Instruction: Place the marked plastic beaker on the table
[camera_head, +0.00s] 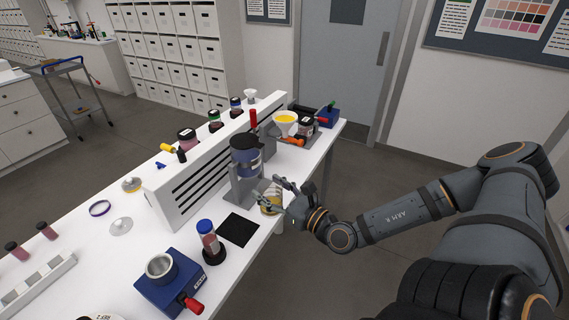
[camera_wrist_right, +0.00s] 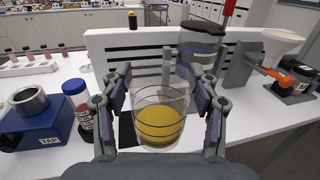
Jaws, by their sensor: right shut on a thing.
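The clear plastic beaker (camera_head: 271,205) with dark ring marks holds a yellow content. It is upright in the right wrist view (camera_wrist_right: 159,118), between the two fingers. My right gripper (camera_head: 282,197) is shut on the beaker, near the table's front edge; it also shows in the right wrist view (camera_wrist_right: 160,105). I cannot tell if the beaker's base touches the surface. The white table (camera_head: 100,260) runs from lower left to upper right in the head view. My left gripper is not in view.
A grey stand with a dark-lidded container (camera_head: 246,160) is just behind the beaker. A black mat (camera_head: 238,230), a blue-capped bottle (camera_head: 207,238) and a blue device (camera_head: 170,285) lie to the left. A white slotted riser (camera_head: 205,180) runs behind. A funnel with yellow content (camera_head: 285,122) stands farther right.

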